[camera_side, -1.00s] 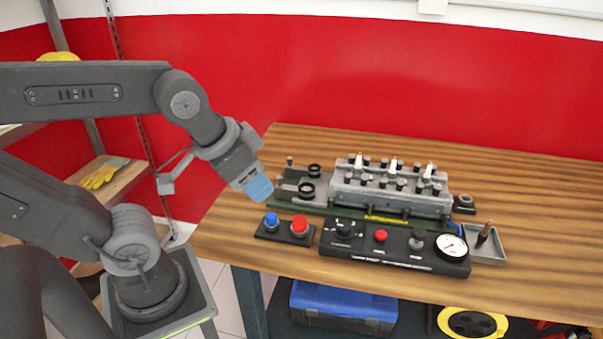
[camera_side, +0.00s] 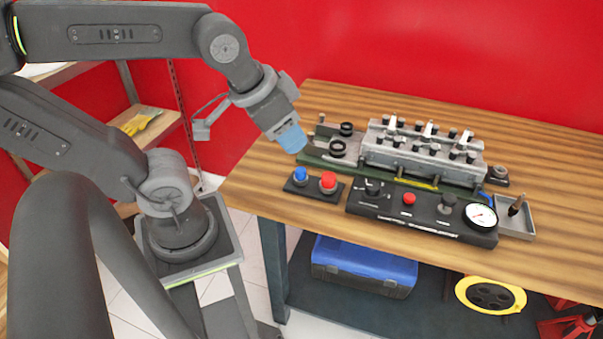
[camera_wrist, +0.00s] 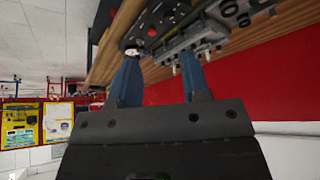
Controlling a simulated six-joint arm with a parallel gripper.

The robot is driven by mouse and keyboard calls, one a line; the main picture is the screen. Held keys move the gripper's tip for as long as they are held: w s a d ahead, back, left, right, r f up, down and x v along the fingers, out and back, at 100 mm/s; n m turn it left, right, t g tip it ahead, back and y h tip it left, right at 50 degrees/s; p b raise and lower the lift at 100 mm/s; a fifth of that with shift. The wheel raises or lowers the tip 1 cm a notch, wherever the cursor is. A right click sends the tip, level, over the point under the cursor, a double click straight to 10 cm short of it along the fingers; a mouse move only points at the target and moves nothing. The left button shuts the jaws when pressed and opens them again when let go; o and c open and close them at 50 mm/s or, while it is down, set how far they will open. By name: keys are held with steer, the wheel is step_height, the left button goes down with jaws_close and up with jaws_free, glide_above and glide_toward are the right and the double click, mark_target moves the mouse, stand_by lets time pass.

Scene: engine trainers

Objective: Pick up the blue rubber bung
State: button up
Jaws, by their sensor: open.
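The blue rubber bung (camera_side: 300,174) is a small blue round piece in the side view. I cannot make out the blue bung in the wrist view.
A grey engine head trainer (camera_side: 420,155) stands behind a black control panel (camera_side: 420,212) with a white gauge (camera_side: 481,216). A grey tray (camera_side: 518,222) is at the right. The wooden bench (camera_side: 262,180) is bare left of the black block.

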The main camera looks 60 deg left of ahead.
steer(key=shift+o, duration=1.4)
steer(key=m+g+y, duration=0.3)
steer(key=m+g, duration=0.3)
steer(key=m, duration=1)
glide_toward(301, 170)
steer(key=x, duration=0.9)
steer(key=shift+a+f, duration=0.15)
steer(key=shift+f, duration=0.15)
steer(key=shift+c, duration=0.4)
steer(key=c, duration=0.9)
